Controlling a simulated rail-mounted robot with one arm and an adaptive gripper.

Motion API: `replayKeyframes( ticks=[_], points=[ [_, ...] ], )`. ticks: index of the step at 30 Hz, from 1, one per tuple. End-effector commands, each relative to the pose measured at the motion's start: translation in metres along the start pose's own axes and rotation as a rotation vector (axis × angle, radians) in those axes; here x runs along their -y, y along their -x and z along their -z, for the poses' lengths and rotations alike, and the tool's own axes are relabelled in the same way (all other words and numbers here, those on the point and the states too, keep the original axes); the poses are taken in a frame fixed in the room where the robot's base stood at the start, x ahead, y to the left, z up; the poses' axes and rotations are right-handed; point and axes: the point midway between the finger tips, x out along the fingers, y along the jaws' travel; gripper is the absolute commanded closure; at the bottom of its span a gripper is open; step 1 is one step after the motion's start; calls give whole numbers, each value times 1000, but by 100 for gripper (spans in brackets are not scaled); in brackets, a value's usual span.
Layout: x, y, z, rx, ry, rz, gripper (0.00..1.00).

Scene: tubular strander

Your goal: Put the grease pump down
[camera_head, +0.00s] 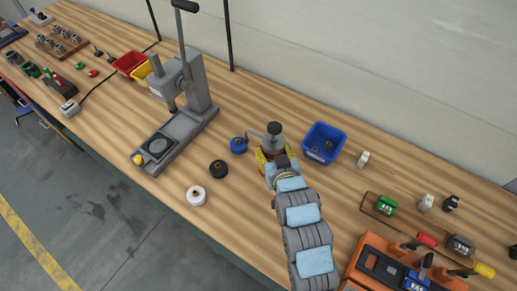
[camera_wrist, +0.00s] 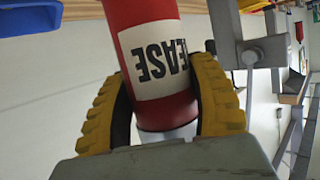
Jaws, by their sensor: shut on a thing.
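The grease pump has a red body (camera_wrist: 152,55) with a white label whose visible letters read "EASE" upside down in the wrist view. In the head view its grey top (camera_head: 271,146) shows a black knob and a spout pointing left. My gripper (camera_head: 268,162) is shut around the body, with a yellow ribbed finger on each side; it also shows in the wrist view (camera_wrist: 160,105). The pump looks about upright over the wooden bench (camera_head: 330,195). Its base is out of the wrist view and hidden in the head view, so I cannot tell whether it touches the bench.
A blue bin (camera_head: 324,143) stands close to the right of the pump. A blue spool (camera_head: 239,145), a black spool (camera_head: 218,169) and a white spool (camera_head: 196,196) lie to the left, before the grey lever press (camera_head: 190,100). An orange fixture (camera_head: 370,265) stands at the front right.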

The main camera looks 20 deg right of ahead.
Motion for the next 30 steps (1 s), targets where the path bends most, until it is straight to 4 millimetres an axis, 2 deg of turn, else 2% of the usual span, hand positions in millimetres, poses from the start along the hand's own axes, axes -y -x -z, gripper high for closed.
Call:
replayKeyframes(
  ticks=[14, 24, 30],
  points=[
    [10, -66, 0, -3, 2, 3, 82],
    [14, -109, -22, -5, 0, 2, 82],
    [15, -126, -31, -4, -1, 1, 82]
  ],
)
